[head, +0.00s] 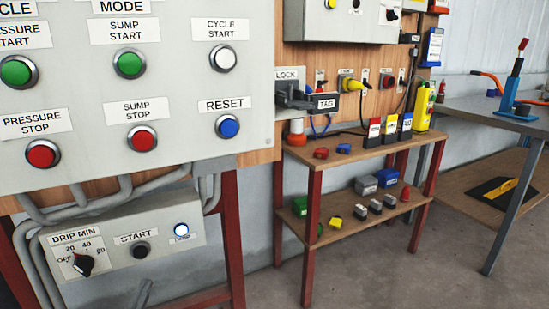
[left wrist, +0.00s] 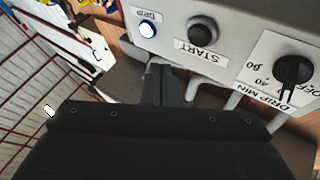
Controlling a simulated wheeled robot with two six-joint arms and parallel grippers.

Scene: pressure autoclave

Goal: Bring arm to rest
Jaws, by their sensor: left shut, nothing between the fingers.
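My left gripper (left wrist: 166,88) shows in the left wrist view as dark fingers closed together with nothing between them. It is in front of the small drip control box (left wrist: 225,50), apart from its buttons as far as I can see. In the head view this box (head: 198,233) carries a DRIP MIN knob (head: 83,264), a black START button (head: 140,250) and a bright round drip lamp (head: 182,230). The left gripper cannot be made out clearly in the head view. My right gripper is in neither view.
A large grey panel (head: 180,80) with green, red, white and blue buttons hangs above the box. Grey pipes (head: 95,203) run between them. A red-legged shelf (head: 345,165) with locks and tags stands to the right, before a metal workbench (head: 495,118). Concrete floor lies open at lower right.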

